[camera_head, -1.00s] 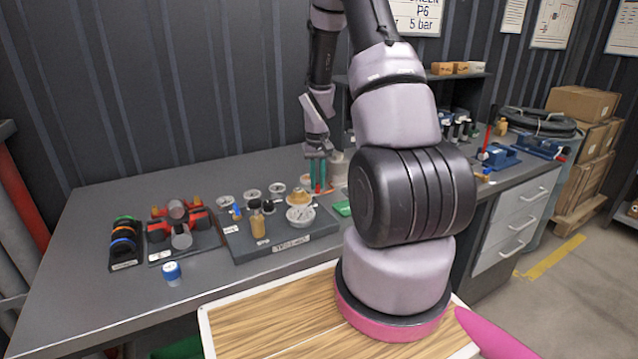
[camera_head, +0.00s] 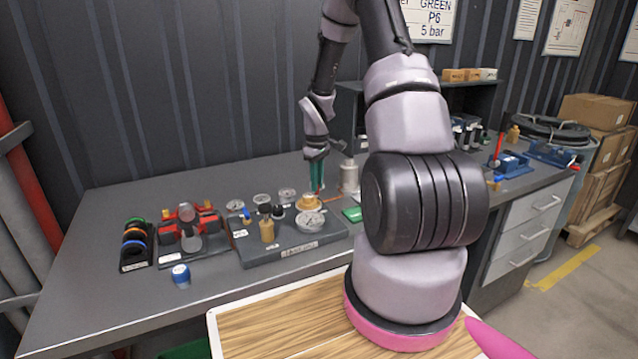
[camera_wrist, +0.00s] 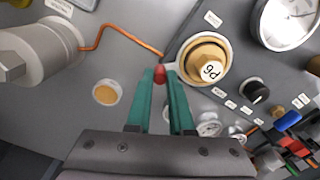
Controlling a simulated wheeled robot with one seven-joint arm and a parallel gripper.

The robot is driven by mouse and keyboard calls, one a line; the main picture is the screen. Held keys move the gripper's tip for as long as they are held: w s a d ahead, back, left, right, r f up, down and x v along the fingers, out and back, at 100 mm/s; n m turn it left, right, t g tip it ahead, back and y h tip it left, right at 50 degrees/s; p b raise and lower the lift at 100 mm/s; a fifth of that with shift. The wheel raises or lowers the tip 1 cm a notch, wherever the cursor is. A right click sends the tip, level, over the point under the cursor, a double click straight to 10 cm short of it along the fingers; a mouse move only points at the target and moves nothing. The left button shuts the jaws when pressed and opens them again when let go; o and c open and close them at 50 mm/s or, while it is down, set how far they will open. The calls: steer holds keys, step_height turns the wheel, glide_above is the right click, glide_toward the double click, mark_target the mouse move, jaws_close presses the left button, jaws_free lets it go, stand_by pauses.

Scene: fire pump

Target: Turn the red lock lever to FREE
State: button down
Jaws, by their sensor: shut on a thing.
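The red lock lever (camera_wrist: 160,74) shows as a small red tip between my fingertips in the wrist view. It sits beside a round brass cap marked P6 (camera_wrist: 210,72), set in a pale ring. My gripper (camera_wrist: 161,80), with two teal fingers, is shut on the red lever; the fingers hide most of it. In the head view my gripper (camera_head: 317,182) points down at the back right of the grey panel (camera_head: 290,252), just behind the brass cap (camera_head: 309,203). The FREE marking cannot be read.
A grey metal cylinder (camera_wrist: 42,50) with a copper tube stands left of the lever in the wrist view. Gauges (camera_wrist: 287,22) and a black knob (camera_wrist: 255,91) lie to the right. A blue-capped jar (camera_head: 181,276) stands near the bench front. The bench's left part is clear.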

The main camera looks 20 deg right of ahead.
stand_by(0.5)
steer(key=c, duration=0.8)
jaws_free()
step_height(320, 180, up, 11)
steer(key=shift+f, duration=0.1)
